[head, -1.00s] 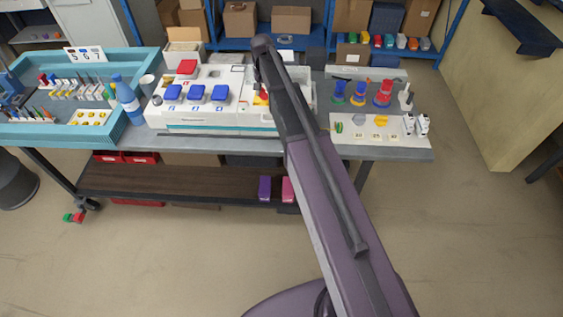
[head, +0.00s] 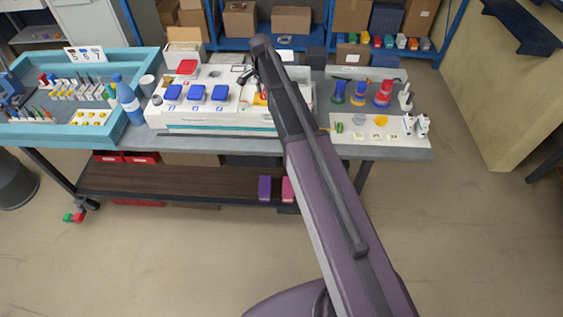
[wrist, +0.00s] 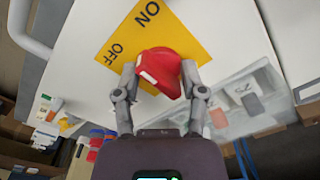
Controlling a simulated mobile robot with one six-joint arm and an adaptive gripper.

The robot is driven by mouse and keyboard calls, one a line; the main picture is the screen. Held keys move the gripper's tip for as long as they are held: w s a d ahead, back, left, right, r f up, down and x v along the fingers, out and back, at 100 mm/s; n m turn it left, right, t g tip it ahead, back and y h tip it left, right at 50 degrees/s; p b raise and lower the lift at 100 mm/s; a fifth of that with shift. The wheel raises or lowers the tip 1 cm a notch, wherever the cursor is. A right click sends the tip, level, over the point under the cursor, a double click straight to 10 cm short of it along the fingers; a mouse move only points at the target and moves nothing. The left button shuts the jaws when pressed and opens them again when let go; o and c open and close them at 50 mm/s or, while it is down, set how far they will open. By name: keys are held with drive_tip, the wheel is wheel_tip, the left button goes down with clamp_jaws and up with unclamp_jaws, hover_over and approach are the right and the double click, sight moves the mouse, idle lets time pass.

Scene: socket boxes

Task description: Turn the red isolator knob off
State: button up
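The red isolator knob (wrist: 158,72) sits on a yellow plate (wrist: 184,38) marked ON and OFF, fixed to a white surface. In the wrist view the knob appears between the two fingertips of my gripper (wrist: 159,68), one on each side. The fingers are spread about as wide as the knob; I see no clear contact. In the head view my gripper (head: 247,76) shows as a dark shape just left of my arm.
Stacked coloured rings (head: 383,94) stand at the right.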

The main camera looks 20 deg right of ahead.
drive_tip(key=shift+m, duration=0.3)
wheel_tip(320, 180, up, 14)
drive_tip(key=p, duration=1.4)
drive_tip(key=s+f+n+b, duration=0.6)
drive_tip(key=s+f+b, duration=0.3)
drive_tip(key=s, duration=0.6)
drive_tip(key=s+a+f+n+b, duration=0.1)
drive_tip(key=s+f+n+b, duration=0.5)
drive_tip(key=s, duration=0.9)
drive_tip(key=shift+s+f+n+b, duration=0.15)
drive_tip(key=shift+f+n+b, duration=0.25)
drive_tip(key=shift+f+b, duration=1.15)
drive_tip(key=shift+s, duration=0.15)
drive_tip(key=shift+a, duration=0.1)
drive_tip(key=w+r+m+p, duration=0.6)
drive_tip(key=w+r+p, duration=0.3)
drive_tip(key=w, duration=0.6)
drive_tip(key=w+d+r+m+p, duration=0.1)
drive_tip(key=w+r+m+p, duration=0.5)
drive_tip(key=w, duration=0.9)
wheel_tip(320, 180, up, 3)
drive_tip(key=p, duration=0.3)
drive_tip(key=shift+w+m, duration=0.35)
drive_tip(key=shift+m, duration=0.05)
